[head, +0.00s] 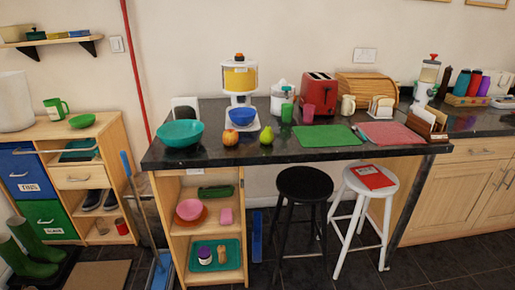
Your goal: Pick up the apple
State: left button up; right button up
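The apple (230,137) is red and yellow. Neither of my grippers shows in the head view.
A black stool (304,186) and a white stool (350,214) stand before the counter. Open shelves (210,220) are below the apple.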

aim_at(230, 137)
jog(key=z, duration=0.4)
jog(key=k, duration=0.8)
jog(key=u, duration=0.75)
jog(key=i, duration=1.9)
jog(key=z, duration=0.8)
